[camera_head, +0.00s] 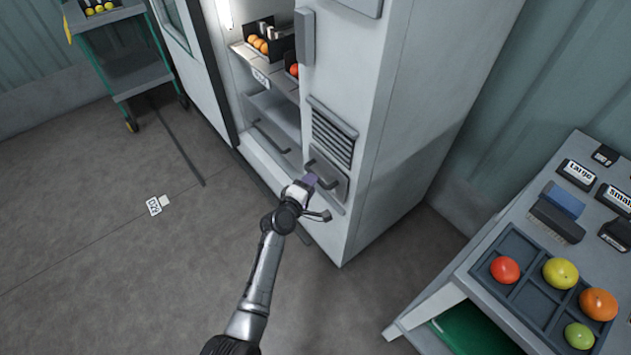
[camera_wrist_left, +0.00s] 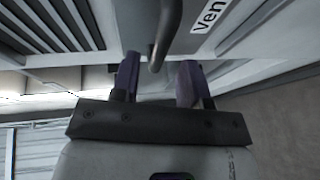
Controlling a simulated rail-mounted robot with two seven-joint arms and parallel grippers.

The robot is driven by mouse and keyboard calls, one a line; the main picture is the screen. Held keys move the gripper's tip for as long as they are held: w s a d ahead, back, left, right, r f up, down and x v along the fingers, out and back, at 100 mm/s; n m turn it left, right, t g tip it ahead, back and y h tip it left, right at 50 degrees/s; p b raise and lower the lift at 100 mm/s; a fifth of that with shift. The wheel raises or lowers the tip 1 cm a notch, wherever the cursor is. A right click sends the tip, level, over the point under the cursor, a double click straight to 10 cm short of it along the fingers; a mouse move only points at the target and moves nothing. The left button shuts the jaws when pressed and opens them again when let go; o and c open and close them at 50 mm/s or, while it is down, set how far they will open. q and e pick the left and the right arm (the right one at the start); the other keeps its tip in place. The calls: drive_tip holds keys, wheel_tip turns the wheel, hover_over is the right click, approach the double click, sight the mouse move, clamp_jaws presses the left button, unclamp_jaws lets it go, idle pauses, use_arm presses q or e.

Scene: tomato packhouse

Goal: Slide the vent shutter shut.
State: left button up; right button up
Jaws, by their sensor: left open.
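The vent shutter (camera_head: 338,187) is a grey panel with a dark bar handle (camera_head: 318,168), low on the cabinet front. The slatted vent (camera_head: 332,137) is just above it, with its slats showing. My left gripper (camera_head: 311,184) is at the handle, which it partly hides in the head view. In the left wrist view, the gripper (camera_wrist_left: 160,64) is open, and the grey handle (camera_wrist_left: 168,32) reaches down between its two purple-tipped fingers. Contact cannot be told. A label starting "Ven" (camera_wrist_left: 209,14) is beside the handle. My right gripper is not in view.
The grey cabinet (camera_head: 385,130) has an open bay with fruit bins and a drawer (camera_head: 272,138) left of the vent. A table (camera_head: 480,255) with a tray of tomatoes stands at the right. A cart (camera_head: 130,70) stands at the far left. The floor between is mostly clear.

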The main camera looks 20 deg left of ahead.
use_arm(q)
drive_tip(key=shift+b+x, duration=0.8)
drive_tip(key=shift+x, duration=1.25)
clamp_jaws()
